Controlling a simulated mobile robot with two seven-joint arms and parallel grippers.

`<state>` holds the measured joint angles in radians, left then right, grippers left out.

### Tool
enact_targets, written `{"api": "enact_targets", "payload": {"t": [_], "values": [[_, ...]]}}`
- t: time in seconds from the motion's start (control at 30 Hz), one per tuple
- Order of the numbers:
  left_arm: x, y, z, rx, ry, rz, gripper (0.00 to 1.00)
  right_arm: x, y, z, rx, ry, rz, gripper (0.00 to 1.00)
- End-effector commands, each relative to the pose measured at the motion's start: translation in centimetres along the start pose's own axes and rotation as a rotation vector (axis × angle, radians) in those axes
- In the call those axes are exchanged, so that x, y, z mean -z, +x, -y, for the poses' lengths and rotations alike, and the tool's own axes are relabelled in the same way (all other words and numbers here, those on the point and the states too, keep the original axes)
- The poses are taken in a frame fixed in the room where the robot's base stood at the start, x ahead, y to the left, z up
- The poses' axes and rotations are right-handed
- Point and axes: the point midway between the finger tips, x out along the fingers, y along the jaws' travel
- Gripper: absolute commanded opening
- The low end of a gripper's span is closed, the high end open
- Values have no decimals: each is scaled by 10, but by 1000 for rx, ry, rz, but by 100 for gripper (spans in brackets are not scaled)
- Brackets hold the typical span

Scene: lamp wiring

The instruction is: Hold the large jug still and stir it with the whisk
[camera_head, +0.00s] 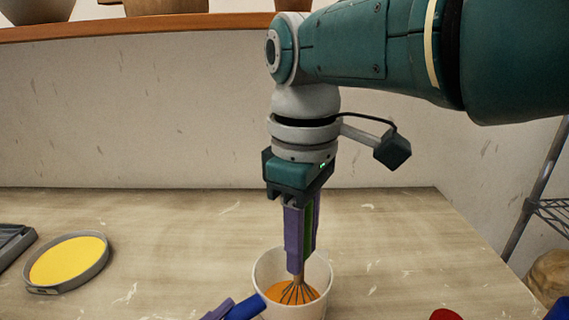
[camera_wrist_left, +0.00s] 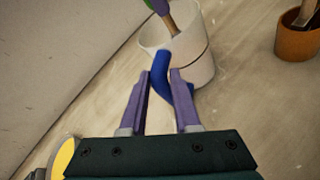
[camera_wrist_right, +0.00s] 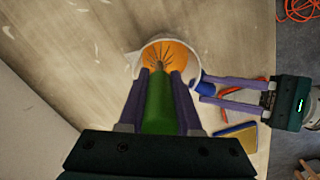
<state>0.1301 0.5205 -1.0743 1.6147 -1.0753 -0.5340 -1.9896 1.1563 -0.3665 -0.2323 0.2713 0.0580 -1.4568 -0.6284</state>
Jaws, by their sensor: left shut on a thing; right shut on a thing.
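The large jug (camera_head: 347,284) is white with orange contents and stands upright on the table. Its blue handle (camera_wrist_left: 163,70) shows in the left wrist view. My left gripper (camera_wrist_left: 162,76) is shut on that handle; in the head view only a little of it shows at the bottom edge. My right gripper (camera_head: 299,266) points down over the jug, shut on the whisk's green handle (camera_wrist_right: 159,108). The whisk's wires (camera_head: 296,293) are inside the jug, with their lower ends in the orange contents. The whisk looks nearly upright.
A round grey-rimmed dish with a yellow inside (camera_head: 68,262) and a dark grey tray (camera_head: 12,243) lie at the left. A red object (camera_head: 446,315) shows at the bottom right. The table behind the jug is clear.

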Motion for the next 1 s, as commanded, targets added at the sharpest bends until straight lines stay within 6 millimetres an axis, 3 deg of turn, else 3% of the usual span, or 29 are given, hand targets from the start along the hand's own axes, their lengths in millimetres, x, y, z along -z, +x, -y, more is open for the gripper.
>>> {"api": "enact_targets", "payload": {"t": [0.23, 0.53, 1.0], "values": [[0, 0, 0, 0, 1, 0, 0, 8, 1, 15, 0, -1, -2, 0], [0, 0, 0, 0, 1, 0, 0, 3, 1, 22, 2, -2, -2, 0], [0, 0, 0, 0, 1, 0, 0, 3, 0, 17, 0, -3, 1, 0]]}}
